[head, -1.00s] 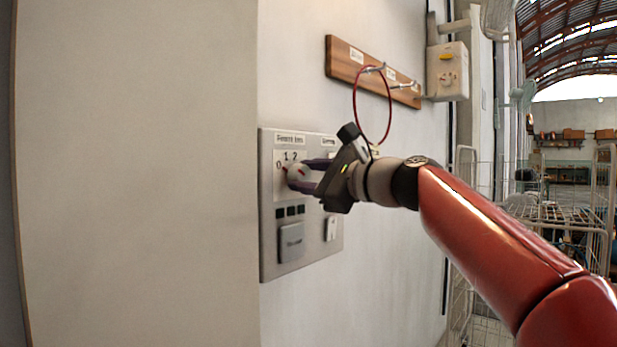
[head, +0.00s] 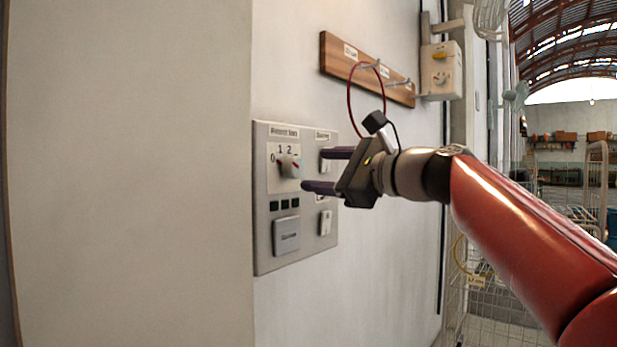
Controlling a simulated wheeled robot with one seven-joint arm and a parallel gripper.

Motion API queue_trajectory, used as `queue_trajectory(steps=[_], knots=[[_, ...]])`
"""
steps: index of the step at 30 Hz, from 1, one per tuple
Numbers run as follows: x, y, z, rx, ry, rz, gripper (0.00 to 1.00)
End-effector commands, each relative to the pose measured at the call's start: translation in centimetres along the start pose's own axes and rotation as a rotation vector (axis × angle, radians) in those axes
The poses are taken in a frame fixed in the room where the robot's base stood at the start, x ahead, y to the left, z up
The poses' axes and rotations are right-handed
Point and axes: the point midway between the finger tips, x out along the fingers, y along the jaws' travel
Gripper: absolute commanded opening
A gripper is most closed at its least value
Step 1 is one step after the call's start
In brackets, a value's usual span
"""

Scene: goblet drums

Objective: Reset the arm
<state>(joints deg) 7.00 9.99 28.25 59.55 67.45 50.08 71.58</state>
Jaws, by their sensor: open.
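My gripper (head: 320,170) is open and empty. Its two dark purple fingers point left toward a grey control panel (head: 262,240) on the white wall. My red arm reaches in from the lower right. The gripper hides part of the panel's right side.
Below the knob are small dark squares and a large grey button (head: 286,236); a white switch (head: 325,222) is at right. A wooden hook rail (head: 340,62) holds a red ring (head: 350,100) just above my gripper. A switch box (head: 441,70) and wire cage (head: 500,305) stand right.

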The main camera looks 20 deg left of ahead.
Motion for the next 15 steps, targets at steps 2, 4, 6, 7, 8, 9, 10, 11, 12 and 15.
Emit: queue_trajectory(steps=[2,4,6,7,8,9,10,11,12,15], knots=[[-1.3,0.1,-0.2,-0.002,0.003,-0.002,0.59],[-2.0,0.1,-0.1,-0.001,0.002,-0.002,0.59],[-2.4,0.1,-0.1,-0.001,0.002,0.000,0.59],[-2.5,0.1,-0.1,-0.001,0.001,0.000,0.59],[-2.5,0.0,0.0,0.000,0.001,0.000,0.59],[-2.6,0.0,0.0,0.000,0.000,0.000,0.59],[-2.6,0.0,0.0,0.000,0.000,0.000,0.59],[-2.6,0.0,0.0,0.000,0.000,0.000,0.59],[-2.6,0.0,0.0,0.000,0.000,0.000,0.59],[-2.6,0.0,0.0,0.000,0.000,0.000,0.59]])
